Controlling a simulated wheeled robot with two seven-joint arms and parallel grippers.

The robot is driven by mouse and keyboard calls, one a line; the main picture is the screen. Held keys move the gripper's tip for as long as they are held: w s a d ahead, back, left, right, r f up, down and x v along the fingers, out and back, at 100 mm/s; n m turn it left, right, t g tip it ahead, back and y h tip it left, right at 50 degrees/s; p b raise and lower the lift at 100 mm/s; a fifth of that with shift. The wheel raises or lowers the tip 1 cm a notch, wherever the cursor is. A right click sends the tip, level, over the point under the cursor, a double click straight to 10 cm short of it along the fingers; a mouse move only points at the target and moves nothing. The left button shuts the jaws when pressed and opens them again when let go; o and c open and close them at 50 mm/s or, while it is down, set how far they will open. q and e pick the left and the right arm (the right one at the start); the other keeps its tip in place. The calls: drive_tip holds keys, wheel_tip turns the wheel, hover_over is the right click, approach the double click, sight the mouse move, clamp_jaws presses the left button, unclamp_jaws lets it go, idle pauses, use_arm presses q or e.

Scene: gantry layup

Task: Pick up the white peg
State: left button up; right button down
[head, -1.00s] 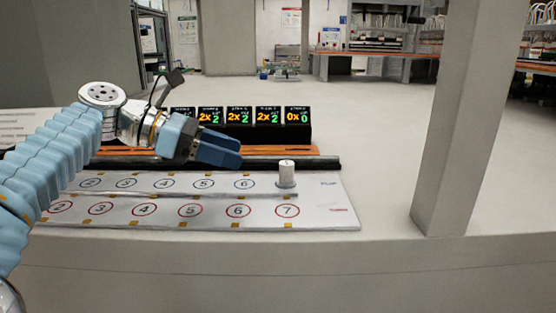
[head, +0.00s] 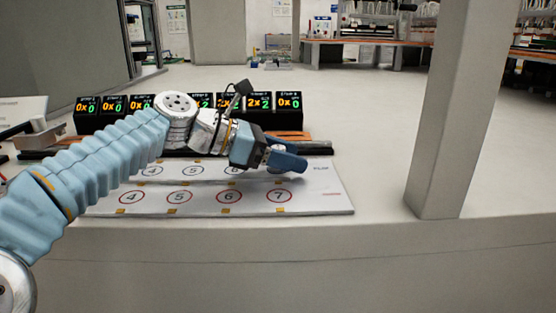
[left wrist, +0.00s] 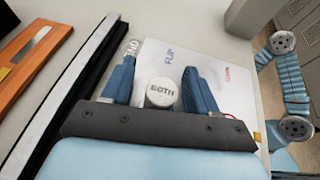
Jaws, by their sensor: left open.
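The white peg (left wrist: 161,92) shows in the left wrist view as a round white top marked "BOTH". It stands between the two blue fingers of my left gripper (left wrist: 159,70), which is open, with visible gaps on both sides. In the head view my left gripper (head: 289,160) is over the right end of the white numbered board (head: 325,190), and it hides the peg. My right gripper is not in view.
A row of black counter displays (head: 288,101) stands behind the board, with orange strips (head: 292,135) and a dark rail along the back. A grey pillar (head: 447,120) rises to the right. The board's right end is otherwise clear.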

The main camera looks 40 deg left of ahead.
use_arm(q)
drive_tip(key=shift+d, duration=0.1)
drive_tip(key=shift+c, duration=0.4)
drive_tip(key=c, duration=1)
drive_tip(key=shift+o, duration=0.2)
